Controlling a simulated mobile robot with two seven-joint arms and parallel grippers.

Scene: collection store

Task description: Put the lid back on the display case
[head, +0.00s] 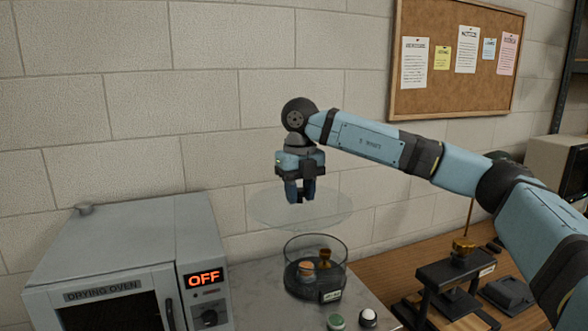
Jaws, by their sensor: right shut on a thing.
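The display case (316,246) is a round clear-walled case with a dark base, standing on the grey counter. A small brown-orange piece and a brass-coloured piece sit inside it. The lid (330,213) is a clear, thin, round disc, held roughly level above the case with a gap between them. My right gripper (300,198) points down and is shut on the lid near its middle; the exact grip point is small and dark. The lid looks slightly left of the case in the head view. My left gripper is not in view.
A drying oven (102,291) reading OFF stands at the left. A green knob-like thing (335,321) and a white one (368,317) are in front of the case. A black stand with a brass part (463,246) is on the wooden bench at the right. A corkboard (458,85) hangs behind.

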